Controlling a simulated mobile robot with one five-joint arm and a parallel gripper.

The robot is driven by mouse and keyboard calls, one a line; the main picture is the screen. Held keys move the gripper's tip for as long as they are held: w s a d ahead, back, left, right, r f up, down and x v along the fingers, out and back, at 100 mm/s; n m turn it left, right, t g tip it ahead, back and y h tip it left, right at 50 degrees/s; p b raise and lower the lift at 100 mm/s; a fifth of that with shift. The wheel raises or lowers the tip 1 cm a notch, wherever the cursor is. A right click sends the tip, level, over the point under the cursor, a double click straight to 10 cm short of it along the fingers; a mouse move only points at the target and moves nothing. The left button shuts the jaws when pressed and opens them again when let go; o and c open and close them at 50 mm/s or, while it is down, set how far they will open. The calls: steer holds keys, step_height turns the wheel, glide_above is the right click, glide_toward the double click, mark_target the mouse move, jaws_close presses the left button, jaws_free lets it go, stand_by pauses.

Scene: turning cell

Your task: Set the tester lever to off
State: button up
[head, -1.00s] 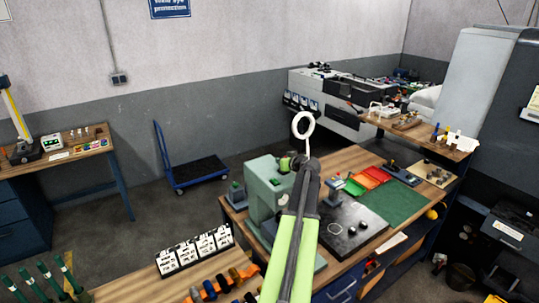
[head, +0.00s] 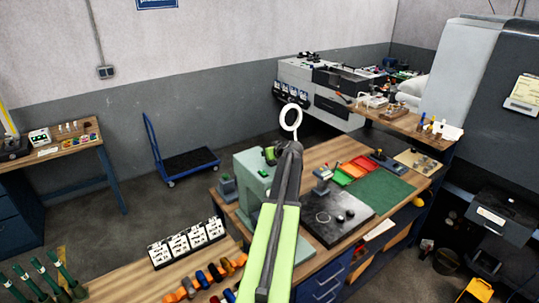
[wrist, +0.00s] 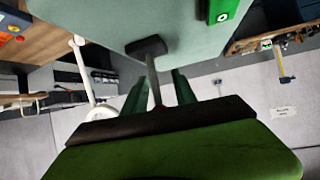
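The tester is a pale green machine (head: 250,172) on the bench, partly hidden behind my arm in the head view. Its pale green body (wrist: 185,45) fills the top middle of the wrist view. A dark lever (wrist: 147,47) with a thin rod stands out from that body. My gripper (wrist: 156,85) is open, its two dark green fingers on either side of the rod. The rod's near end is hidden by my gripper; I cannot tell whether the fingers touch it. In the head view my arm hides the lever and fingers.
A white ring on a stalk (head: 290,118) shows above my arm, and left of my gripper in the wrist view (wrist: 103,116). A black plate (head: 335,220), green mat (head: 378,188) and coloured trays (head: 355,168) lie right of the tester. A blue trolley (head: 185,163) stands behind.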

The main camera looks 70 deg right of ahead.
steer(key=shift+s+a+r, duration=0.15)
steer(key=shift+a, duration=0.05)
steer(key=s+a, duration=0.8)
steer(key=a, duration=0.1)
steer(key=shift+s, duration=0.35)
steer(key=shift+r, duration=0.1)
